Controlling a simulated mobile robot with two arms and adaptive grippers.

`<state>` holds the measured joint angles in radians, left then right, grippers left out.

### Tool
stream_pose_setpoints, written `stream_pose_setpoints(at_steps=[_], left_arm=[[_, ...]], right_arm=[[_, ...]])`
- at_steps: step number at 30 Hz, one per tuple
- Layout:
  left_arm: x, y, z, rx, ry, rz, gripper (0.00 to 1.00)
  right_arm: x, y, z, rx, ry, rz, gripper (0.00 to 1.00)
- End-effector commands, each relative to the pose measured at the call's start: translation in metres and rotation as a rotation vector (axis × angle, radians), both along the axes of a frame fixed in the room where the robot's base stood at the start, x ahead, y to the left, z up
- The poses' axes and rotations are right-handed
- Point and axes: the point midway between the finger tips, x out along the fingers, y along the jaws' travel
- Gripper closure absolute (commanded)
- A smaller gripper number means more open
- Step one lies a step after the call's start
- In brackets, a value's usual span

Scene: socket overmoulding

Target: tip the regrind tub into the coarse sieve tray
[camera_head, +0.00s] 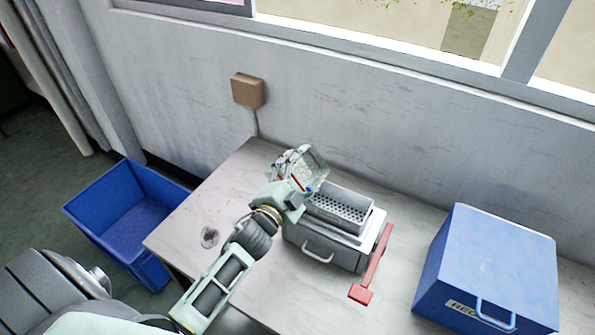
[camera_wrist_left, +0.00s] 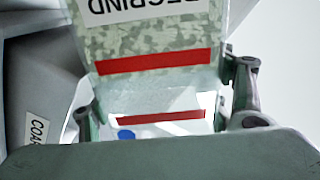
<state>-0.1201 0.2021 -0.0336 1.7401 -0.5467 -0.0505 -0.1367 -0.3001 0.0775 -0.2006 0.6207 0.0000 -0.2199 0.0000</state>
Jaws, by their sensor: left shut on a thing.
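The regrind tub (camera_head: 312,165) is clear, with pale flakes inside. My left gripper (camera_head: 298,186) is shut on it and holds it tilted above the far left end of the coarse sieve tray (camera_head: 352,215). In the left wrist view the tub (camera_wrist_left: 150,45) shows grey-green flakes, red bands and a partly cut-off, upside-down label between my fingers. A label reading "COA" (camera_wrist_left: 37,130) shows on a grey surface at the left there. The visible part of the perforated tray floor looks empty; my gripper and the tub hide its left end.
The tray sits on a grey unit (camera_head: 322,250) with a front handle. A red bar (camera_head: 373,265) lies right of it. A blue lidded box (camera_head: 495,250) stands at the right. An open blue bin (camera_head: 125,215) is on the floor at left. The table's left part is mostly clear.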

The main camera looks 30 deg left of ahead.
Motion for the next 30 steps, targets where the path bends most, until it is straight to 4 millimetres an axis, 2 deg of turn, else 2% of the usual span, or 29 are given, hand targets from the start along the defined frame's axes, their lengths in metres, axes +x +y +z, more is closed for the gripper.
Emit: stream_pose_setpoints(at_steps=[12, 15, 21, 25, 30], left_arm=[[-0.001, -0.036, 0.015, 0.248, -0.012, -0.001, 0.69], [-0.001, -0.040, 0.027, 0.424, -0.018, -0.001, 0.69], [-0.001, -0.051, 0.035, 0.723, -0.027, 0.000, 0.69], [-0.002, -0.056, 0.038, 0.852, -0.032, 0.000, 0.69], [-0.002, -0.060, 0.038, 0.933, -0.033, 0.001, 0.69]], right_arm=[[0.002, -0.002, -0.001, -0.001, -0.003, 0.001, 0.11], [0.001, -0.002, 0.011, -0.003, -0.003, 0.001, 0.11], [0.001, -0.004, 0.020, -0.004, -0.001, 0.001, 0.11], [0.001, -0.004, 0.023, -0.004, -0.001, 0.001, 0.11], [0.000, -0.004, 0.024, -0.004, 0.000, 0.001, 0.11]])
